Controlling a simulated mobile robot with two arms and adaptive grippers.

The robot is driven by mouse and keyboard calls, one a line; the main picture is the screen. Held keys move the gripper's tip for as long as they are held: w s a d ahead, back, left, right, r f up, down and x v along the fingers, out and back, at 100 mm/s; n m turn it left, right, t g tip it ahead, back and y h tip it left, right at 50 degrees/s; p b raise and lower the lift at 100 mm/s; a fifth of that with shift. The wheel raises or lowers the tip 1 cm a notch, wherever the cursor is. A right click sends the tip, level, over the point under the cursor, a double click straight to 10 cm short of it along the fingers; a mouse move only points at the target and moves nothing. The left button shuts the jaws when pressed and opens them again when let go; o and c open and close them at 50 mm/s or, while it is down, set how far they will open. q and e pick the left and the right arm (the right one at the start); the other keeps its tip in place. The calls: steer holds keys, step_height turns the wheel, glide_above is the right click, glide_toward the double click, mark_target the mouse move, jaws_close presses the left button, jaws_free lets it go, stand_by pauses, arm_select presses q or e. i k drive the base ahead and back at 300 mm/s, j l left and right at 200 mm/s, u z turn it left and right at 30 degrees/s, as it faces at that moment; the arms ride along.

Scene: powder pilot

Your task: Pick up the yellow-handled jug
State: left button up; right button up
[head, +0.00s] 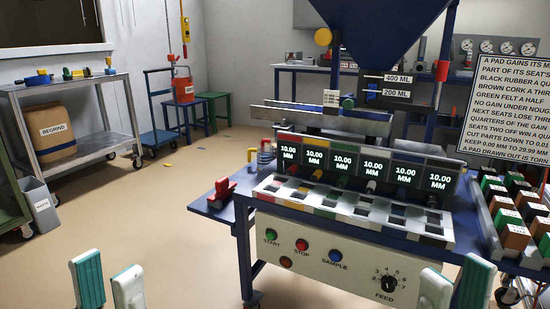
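A small pale jug (266,152) with a yellow-orange handle on its left side appears to stand at the far left end of the blue machine bench, behind the row of displays. It is small in the head view, and its lower part is hard to make out. My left gripper (108,279) is at the bottom left, its two teal-and-white fingers apart with nothing between them. My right gripper (454,284) is at the bottom right, fingers apart and empty. Both grippers are in the foreground, well short of the jug.
The blue machine bench (222,211) with a control panel (330,268) fills the middle. A red clamp-like part (222,188) sits on its left wing. A rack of colored blocks (515,228) is at right. A grey trolley (97,143) stands at left. Open floor (150,210) lies between.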

mark_target(264, 154)
steer(key=i+j+z, duration=0.15)
steer(key=z, duration=0.2)
steer(key=i+j+z, duration=0.1)
steer(key=j+z, duration=0.15)
steer(key=z, duration=0.15)
steer(key=j+z, duration=0.35)
steer(key=i+j+z, duration=0.1)
steer(key=j, duration=0.4)
steer(key=i+j, duration=0.1)
steer(key=j, duration=0.4)
steer(key=i+j+z, duration=0.15)
steer(key=j, duration=0.3)
steer(key=k, duration=0.05)
